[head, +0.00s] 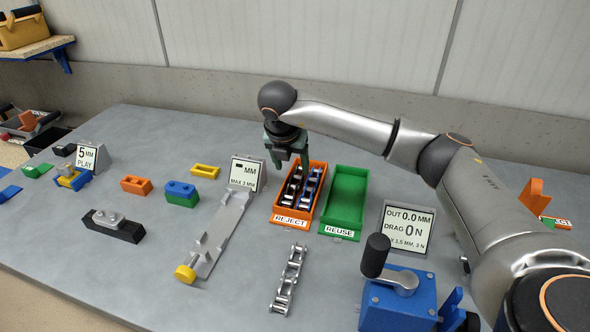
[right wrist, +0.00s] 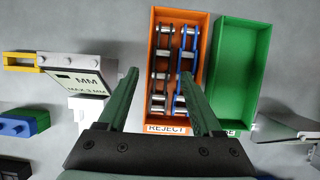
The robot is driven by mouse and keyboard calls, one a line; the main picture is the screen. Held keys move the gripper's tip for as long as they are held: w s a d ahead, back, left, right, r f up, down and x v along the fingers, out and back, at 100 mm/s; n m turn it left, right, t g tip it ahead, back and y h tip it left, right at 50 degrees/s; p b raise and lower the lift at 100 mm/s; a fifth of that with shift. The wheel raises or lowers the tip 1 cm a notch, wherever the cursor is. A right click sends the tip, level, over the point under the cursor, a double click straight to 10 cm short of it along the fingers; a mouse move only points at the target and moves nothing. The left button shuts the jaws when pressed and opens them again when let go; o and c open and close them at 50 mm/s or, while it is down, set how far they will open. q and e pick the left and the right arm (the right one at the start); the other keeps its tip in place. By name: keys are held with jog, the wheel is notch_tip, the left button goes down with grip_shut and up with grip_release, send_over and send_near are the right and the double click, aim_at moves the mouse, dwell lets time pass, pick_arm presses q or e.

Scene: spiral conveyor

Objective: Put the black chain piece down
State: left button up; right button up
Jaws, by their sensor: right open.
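The black chain piece (head: 292,187) lies lengthwise in the left half of the orange REJECT tray (head: 323,178). In the right wrist view the black chain piece (right wrist: 161,72) shows between the finger lines, beside a blue chain piece (right wrist: 185,60) in the same tray. My right gripper (head: 291,166) is over the back of the tray; its green fingers (right wrist: 158,80) are spread apart with nothing held between them. My left gripper is not in view.
An empty green REUSE tray (head: 346,190) stands right of the orange one. A silver chain piece (head: 288,280) lies in front. A gauge fixture (head: 222,232), a blue crank device (head: 398,300) and display signs stand around. Small coloured blocks lie left.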

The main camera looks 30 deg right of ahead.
jog(key=v, duration=0.9)
jog(key=shift+s+r+b, duration=0.2)
jog(key=shift+r+b, duration=0.1)
jog(key=shift+b, duration=0.05)
jog(key=shift+d, duration=0.1)
